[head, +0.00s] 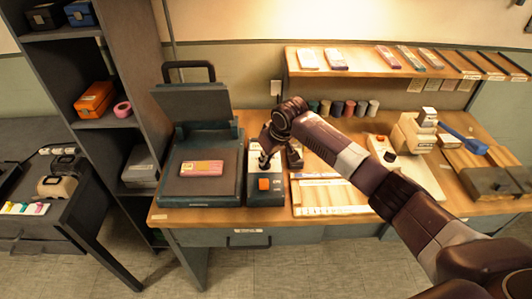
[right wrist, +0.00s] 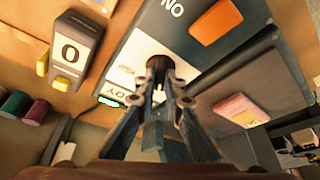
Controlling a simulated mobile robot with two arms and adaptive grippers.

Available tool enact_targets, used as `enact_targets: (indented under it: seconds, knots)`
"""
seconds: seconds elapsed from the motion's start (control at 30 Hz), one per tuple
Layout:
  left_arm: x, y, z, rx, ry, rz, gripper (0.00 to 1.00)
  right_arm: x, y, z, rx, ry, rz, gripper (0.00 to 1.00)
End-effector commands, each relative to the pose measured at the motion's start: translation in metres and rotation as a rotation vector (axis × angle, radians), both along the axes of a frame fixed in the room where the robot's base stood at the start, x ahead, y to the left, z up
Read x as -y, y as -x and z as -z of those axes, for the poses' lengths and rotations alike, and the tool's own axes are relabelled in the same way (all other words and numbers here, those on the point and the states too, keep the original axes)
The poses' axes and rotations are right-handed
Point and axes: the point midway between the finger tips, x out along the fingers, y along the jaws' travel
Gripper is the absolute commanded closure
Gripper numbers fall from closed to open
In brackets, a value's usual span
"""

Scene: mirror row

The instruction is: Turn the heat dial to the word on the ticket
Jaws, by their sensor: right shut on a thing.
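A heat press with its lid raised stands on the bench, with a dark flat plate (head: 190,190). Its narrow control box (head: 262,198) is at the plate's right side. My right gripper (head: 264,158) is over the upper end of this box, coming from the right. In the right wrist view its fingers (right wrist: 160,96) are shut on the dark round heat dial (right wrist: 158,64), which sits on a white label panel (right wrist: 125,72). The dial's pointer and most words around it are hidden or unreadable. I cannot pick out the ticket with certainty. My left gripper is out of view.
An orange button (head: 263,184) is on the box's near end. A pink packet (head: 202,168) lies on the press plate. A small box marked "0" (right wrist: 70,50) stands beside the control box. A shelf (head: 360,66) runs along the wall. A dark rack (head: 100,122) is at the left.

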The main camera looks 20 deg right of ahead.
Motion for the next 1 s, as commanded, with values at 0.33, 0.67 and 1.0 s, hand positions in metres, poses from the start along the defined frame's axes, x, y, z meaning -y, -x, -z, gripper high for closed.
enact_targets:
  seconds: [0.33,0.67,1.0]
  knots:
    - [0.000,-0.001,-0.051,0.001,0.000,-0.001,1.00,-0.004,0.001,-0.006,-0.001,-0.002,0.291,1.00]
    - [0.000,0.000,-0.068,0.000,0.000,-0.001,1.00,-0.004,0.000,-0.003,0.000,-0.001,0.506,1.00]
    - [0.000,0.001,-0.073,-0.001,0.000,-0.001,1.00,-0.003,-0.001,-0.002,0.003,0.000,0.593,1.00]
